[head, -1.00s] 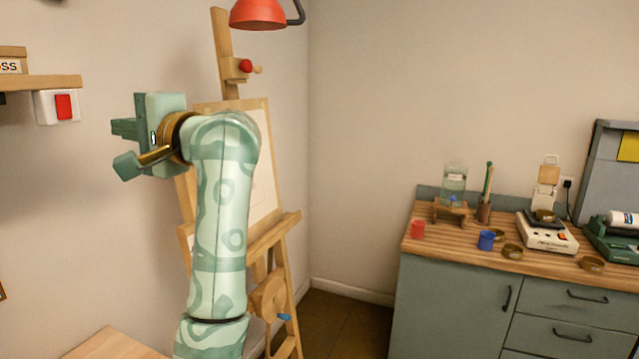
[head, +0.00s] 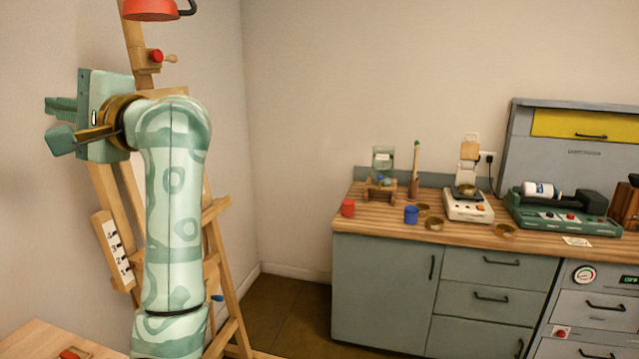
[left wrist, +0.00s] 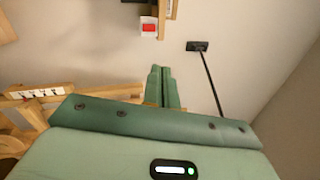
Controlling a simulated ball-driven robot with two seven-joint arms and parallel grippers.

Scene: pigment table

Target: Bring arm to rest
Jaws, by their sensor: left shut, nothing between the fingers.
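My left arm rises from the bottom left of the head view, in front of the easel (head: 226,300). My left gripper (head: 52,106) is at its top end, pointing left toward the wall. In the left wrist view the two green fingers (left wrist: 163,84) lie side by side, shut and empty. They touch nothing there. My right gripper is not in view.
A wooden counter (head: 352,222) along the back wall holds a red cup (head: 348,208), a blue cup (head: 411,215), brass dishes and a white scale. A red lamp (head: 150,9) hangs above the easel. A wooden table edge (head: 40,340) shows bottom left. Open floor lies between.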

